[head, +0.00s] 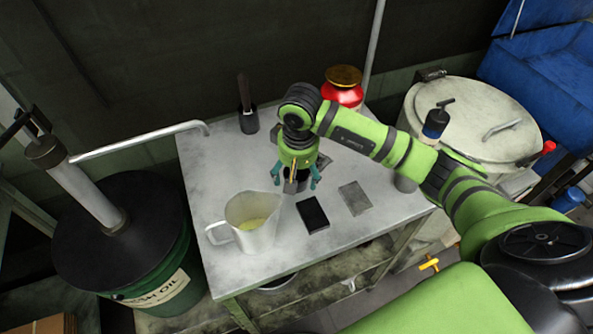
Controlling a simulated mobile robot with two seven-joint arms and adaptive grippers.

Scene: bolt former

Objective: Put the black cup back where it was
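My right gripper (296,182) reaches in from the right and points down over the metal table (200,175). Its two teal fingers are spread, one on each side of a small dark cup (297,187). There seem to be small gaps between the fingers and the cup, so it looks open. The cup appears upright, behind a black rectangular pad (312,215); whether it touches the table is hard to tell. Its top is partly hidden by the gripper. My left gripper is not in view.
A measuring jug (262,238) with yellowish liquid stands in front left. A dark holder with a handle (248,121) and a red canister (341,90) stand at the back. A grey plate (354,198) lies right of the pad. The table's left part is clear.

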